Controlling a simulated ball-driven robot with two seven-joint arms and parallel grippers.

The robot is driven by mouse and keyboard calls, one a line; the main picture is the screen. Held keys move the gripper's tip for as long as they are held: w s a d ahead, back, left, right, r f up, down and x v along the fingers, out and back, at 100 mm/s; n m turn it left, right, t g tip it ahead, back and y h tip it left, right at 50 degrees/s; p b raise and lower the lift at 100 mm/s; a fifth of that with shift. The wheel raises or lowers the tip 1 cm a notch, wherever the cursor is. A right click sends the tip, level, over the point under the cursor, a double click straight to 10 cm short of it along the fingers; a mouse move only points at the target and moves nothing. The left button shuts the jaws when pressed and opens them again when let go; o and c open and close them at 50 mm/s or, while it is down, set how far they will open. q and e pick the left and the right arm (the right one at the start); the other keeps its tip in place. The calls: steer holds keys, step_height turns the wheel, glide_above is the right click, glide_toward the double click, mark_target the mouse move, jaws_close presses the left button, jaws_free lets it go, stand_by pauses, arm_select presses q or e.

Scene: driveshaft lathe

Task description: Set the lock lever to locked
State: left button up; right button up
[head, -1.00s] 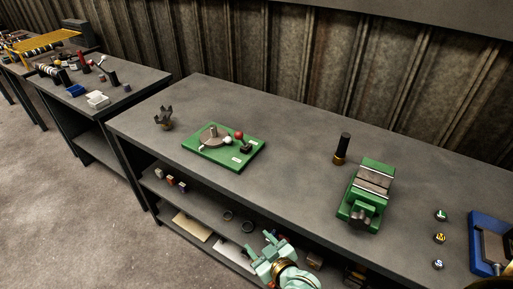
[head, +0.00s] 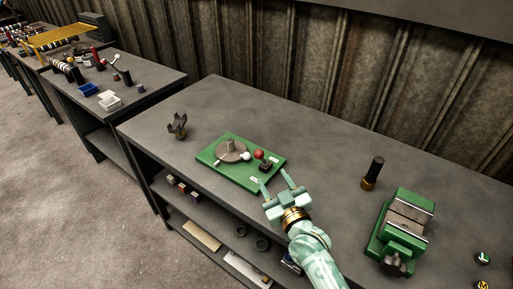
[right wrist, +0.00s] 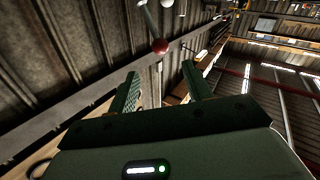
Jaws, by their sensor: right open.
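A green fixture plate (head: 212,160) lies on the bench. It carries a grey round disc (head: 230,151) with an upright peg, a white ball knob (head: 246,156) and a red ball knob (head: 259,154) at a small black block (head: 266,166). Which knob belongs to the lock lever is not clear. The right wrist view also shows the red knob (right wrist: 160,46), on a rod, ahead of the fingers. My right gripper (head: 274,176) is open and empty at the plate's near right edge, apart from both knobs; its spread fingers fill the right wrist view (right wrist: 160,88). My left gripper is out of view.
A dark forked part (head: 177,127) stands left of the plate. A black-handled tool (head: 375,170) and a green vise (head: 406,222) stand to the right. The bench between plate and tool is clear. A corrugated wall (head: 340,80) rises behind.

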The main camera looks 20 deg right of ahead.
mark_target(257, 152)
steer(key=w+b, duration=0.1)
steer(key=w, duration=0.3)
steer(key=w+b, duration=0.1)
steer(key=w, duration=0.3)
steer(key=w+a+b, duration=0.1)
steer(key=w, duration=0.4)
steer(key=shift+f, duration=0.2)
steer(key=shift+w, duration=0.35)
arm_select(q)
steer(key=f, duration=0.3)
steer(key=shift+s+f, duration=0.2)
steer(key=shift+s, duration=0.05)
arm_select(e)
steer(key=shift+r, duration=0.1)
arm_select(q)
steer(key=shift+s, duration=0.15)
arm_select(e)
jaws_close()
